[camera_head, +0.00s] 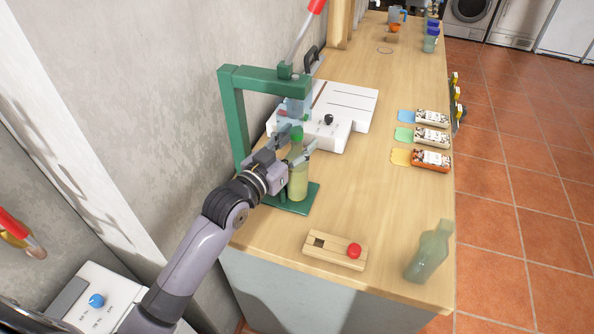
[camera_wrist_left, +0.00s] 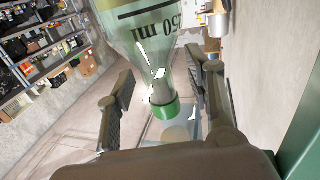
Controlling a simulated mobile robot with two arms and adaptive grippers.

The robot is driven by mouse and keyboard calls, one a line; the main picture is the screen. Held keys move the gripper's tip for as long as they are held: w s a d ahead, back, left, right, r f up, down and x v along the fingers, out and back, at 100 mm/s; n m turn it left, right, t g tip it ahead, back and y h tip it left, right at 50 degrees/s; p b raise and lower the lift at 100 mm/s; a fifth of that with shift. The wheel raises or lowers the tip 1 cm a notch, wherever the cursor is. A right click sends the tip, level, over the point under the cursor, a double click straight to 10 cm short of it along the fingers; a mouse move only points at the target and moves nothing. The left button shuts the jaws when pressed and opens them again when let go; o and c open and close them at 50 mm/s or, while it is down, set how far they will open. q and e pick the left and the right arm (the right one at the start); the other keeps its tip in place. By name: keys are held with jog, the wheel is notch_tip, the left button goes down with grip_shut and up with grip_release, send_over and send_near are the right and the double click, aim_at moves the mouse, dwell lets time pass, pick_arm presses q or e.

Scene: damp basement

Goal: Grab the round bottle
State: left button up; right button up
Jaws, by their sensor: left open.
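A round bottle (camera_head: 298,184) with yellowish-green contents stands upright on the base of a green press (camera_head: 236,110). My left gripper (camera_head: 303,146) is at the bottle's upper part, its fingers open, one on each side. In the left wrist view the clear bottle (camera_wrist_left: 150,45), with a 250 ml mark and a green ring at its neck, appears between the two separated fingers (camera_wrist_left: 165,105). I cannot tell whether a finger touches it. A second, pale green bottle (camera_head: 428,254) stands at the table's near right corner. My right gripper is not in view.
A white device (camera_head: 345,105) stands behind the press. A wooden block with a red knob (camera_head: 336,250) lies in front. Several labelled packs (camera_head: 431,160) line the right edge of the wooden table (camera_head: 365,195). The table's middle is clear. A wall is close on the left.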

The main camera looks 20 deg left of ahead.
pick_arm(q)
jog(key=shift+c, duration=0.3)
grip_shut()
dwell(0.4)
dwell(0.4)
